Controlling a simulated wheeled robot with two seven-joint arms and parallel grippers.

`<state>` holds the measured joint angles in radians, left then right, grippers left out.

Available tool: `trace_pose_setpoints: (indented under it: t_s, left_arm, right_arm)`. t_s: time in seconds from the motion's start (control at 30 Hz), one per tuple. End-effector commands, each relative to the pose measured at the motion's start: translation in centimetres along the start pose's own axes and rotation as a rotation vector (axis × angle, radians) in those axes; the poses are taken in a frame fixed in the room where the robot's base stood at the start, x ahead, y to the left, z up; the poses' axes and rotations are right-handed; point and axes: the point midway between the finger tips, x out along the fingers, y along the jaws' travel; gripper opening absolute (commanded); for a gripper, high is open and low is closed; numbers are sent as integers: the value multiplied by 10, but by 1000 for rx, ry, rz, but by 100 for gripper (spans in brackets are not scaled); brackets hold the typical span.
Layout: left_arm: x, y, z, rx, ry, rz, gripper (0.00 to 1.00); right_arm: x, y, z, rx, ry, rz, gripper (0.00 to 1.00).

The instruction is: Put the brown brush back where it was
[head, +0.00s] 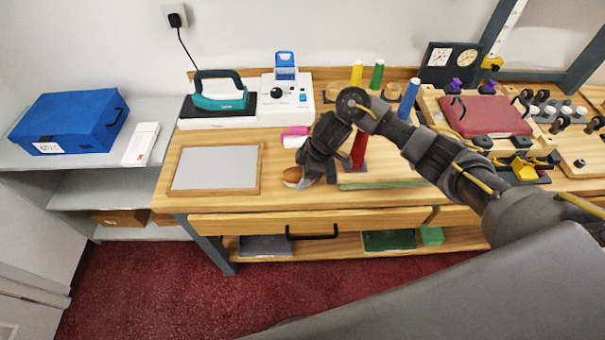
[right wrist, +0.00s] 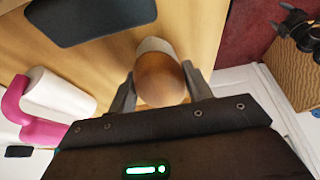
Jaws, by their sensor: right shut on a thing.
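The brown brush (head: 291,174) shows in the head view as a rounded brown end with a pale part, at the tip of my right gripper (head: 303,180). In the right wrist view its round brown end (right wrist: 160,78) sits between the two fingers of my right gripper (right wrist: 160,90), which is shut on it. The brush is over the wooden counter (head: 215,202), near its front edge and right of a framed grey panel (head: 215,167). I cannot tell whether it touches the counter. My left gripper is not in view.
A pink-handled roller (head: 295,137) lies just behind my right gripper. A teal iron (head: 220,90) and a white device (head: 287,95) stand at the back. Red (head: 359,150), blue, green and yellow upright pieces stand to the right. A blue box (head: 70,120) is on the left shelf.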

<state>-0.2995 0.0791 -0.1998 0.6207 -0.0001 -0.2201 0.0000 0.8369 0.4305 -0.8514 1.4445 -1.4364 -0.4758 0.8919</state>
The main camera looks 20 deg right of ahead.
Motion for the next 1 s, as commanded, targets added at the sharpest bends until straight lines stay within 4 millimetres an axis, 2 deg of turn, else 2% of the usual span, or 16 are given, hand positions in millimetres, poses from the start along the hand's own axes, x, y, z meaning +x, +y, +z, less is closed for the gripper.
trace_pose_setpoints:
  t_s: [0.1, 0.13, 0.3, 0.53, 0.63, 0.77, 1.0]
  left_arm:
    - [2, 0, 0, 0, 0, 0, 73]
    - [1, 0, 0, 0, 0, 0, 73]
    - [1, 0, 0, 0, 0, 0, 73]
    - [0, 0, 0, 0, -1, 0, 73]
    - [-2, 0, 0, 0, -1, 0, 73]
    - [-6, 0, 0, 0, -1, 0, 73]
    - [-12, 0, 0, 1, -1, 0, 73]
  right_arm:
    - [4, 0, 2, 1, 0, 0, 28]
    - [3, 0, 1, 1, 0, 0, 52]
    - [3, 0, 1, 0, 0, 0, 72]
    - [2, 0, 1, 0, 0, 0, 72]
    - [-6, 1, 0, -2, 0, 2, 72]
    - [-29, 2, -1, -4, 0, 5, 72]
    - [-80, 2, 0, -4, -1, 7, 72]
